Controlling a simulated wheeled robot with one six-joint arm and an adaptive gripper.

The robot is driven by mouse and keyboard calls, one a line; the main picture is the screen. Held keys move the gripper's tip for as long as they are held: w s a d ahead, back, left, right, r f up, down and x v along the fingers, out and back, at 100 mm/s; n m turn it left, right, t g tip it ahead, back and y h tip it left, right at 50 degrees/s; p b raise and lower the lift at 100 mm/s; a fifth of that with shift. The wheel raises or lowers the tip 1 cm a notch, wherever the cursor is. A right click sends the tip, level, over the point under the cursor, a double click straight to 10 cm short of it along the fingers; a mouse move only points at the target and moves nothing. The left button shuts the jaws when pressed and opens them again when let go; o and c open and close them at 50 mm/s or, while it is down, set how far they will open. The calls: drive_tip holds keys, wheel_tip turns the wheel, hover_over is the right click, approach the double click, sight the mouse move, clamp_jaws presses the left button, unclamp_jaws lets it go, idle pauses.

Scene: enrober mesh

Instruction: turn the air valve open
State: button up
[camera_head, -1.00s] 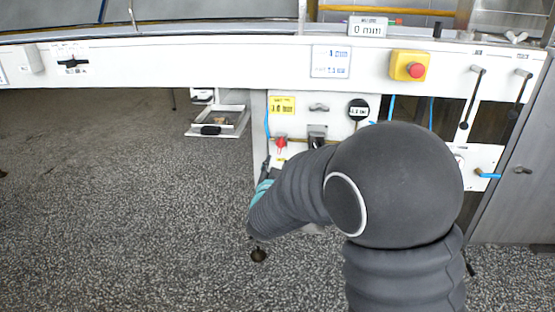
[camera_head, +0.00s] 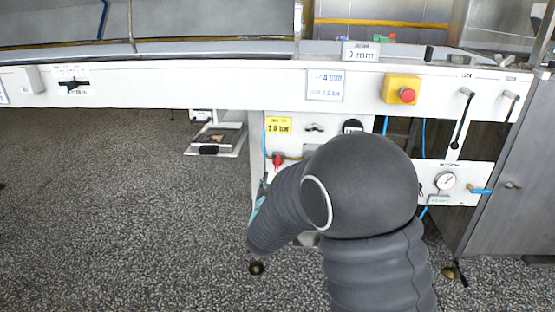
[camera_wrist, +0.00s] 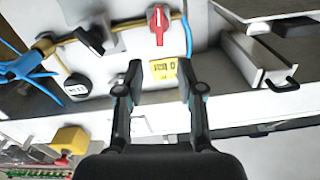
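A red handle (camera_head: 278,160), which looks like the air valve, is on the white panel below the machine's long beam. In the wrist view the red handle (camera_wrist: 158,22) is near the top edge, on a brass-coloured pipe. It lies beyond my fingertips and apart from them. Its grip points along the picture's vertical. My gripper (camera_wrist: 160,74) is open and empty, its two fingers on either side of a yellow pressure label (camera_wrist: 163,70). In the head view my arm hides most of the gripper.
A black knob (camera_wrist: 92,38) on a metal plate and a round black dial (camera_wrist: 77,86) are left of the red handle. A blue hose (camera_wrist: 188,36) runs close by on its right. A yellow emergency-stop box (camera_head: 402,89) is on the beam.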

sight(277, 162)
drive_tip(key=w, duration=0.7)
drive_tip(key=w+p, duration=0.1)
drive_tip(key=w, duration=0.3)
drive_tip(key=shift+w+d, duration=0.25)
drive_tip(key=shift+w, duration=0.1)
clamp_jaws()
